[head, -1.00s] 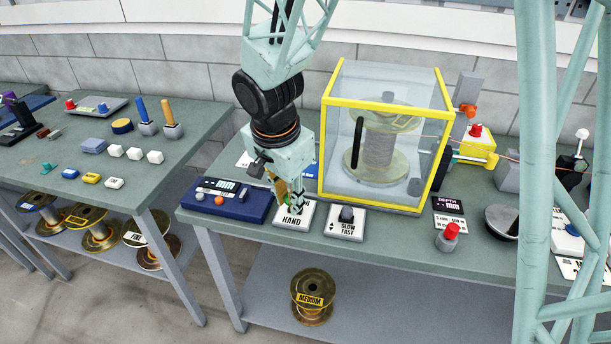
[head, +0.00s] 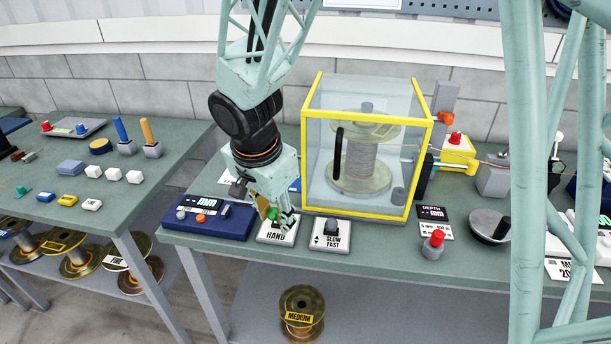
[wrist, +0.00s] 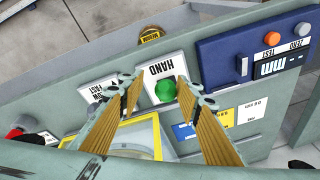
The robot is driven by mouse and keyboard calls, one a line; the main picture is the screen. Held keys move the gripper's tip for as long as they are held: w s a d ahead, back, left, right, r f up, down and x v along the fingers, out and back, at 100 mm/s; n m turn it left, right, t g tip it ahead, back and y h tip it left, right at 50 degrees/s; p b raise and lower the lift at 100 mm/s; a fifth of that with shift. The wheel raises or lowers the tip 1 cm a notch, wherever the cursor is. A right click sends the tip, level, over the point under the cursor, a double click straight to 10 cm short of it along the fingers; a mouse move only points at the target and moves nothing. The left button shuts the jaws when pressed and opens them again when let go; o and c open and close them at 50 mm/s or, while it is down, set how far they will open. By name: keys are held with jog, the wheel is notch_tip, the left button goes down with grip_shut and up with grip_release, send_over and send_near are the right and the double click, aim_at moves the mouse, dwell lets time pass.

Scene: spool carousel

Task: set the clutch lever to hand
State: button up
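The clutch lever shows as a green knob (head: 272,214) on a white plate marked HAND (head: 276,237) at the bench's front edge. In the wrist view the green knob (wrist: 165,91) stands out against the plate (wrist: 160,68), nearer the right finger. My gripper (head: 274,212) points down over this plate. In the wrist view my gripper (wrist: 158,88) is open, with its two fingers apart and the knob appearing between their tips. I cannot tell whether a finger touches the knob. The lever's shaft and pivot are hidden.
A blue panel (head: 209,219) with knobs sits just left of the plate. A SLOW/FAST switch (head: 330,235) sits just right. A yellow-framed clear box (head: 365,211) holding a spool stands close behind. A red button (head: 434,243) is farther right.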

jog(key=shift+w+a+r, duration=0.1)
jog(key=shift+a+r, duration=0.05)
jog(key=shift+a, duration=0.1)
jog(key=shift+p, duration=0.45)
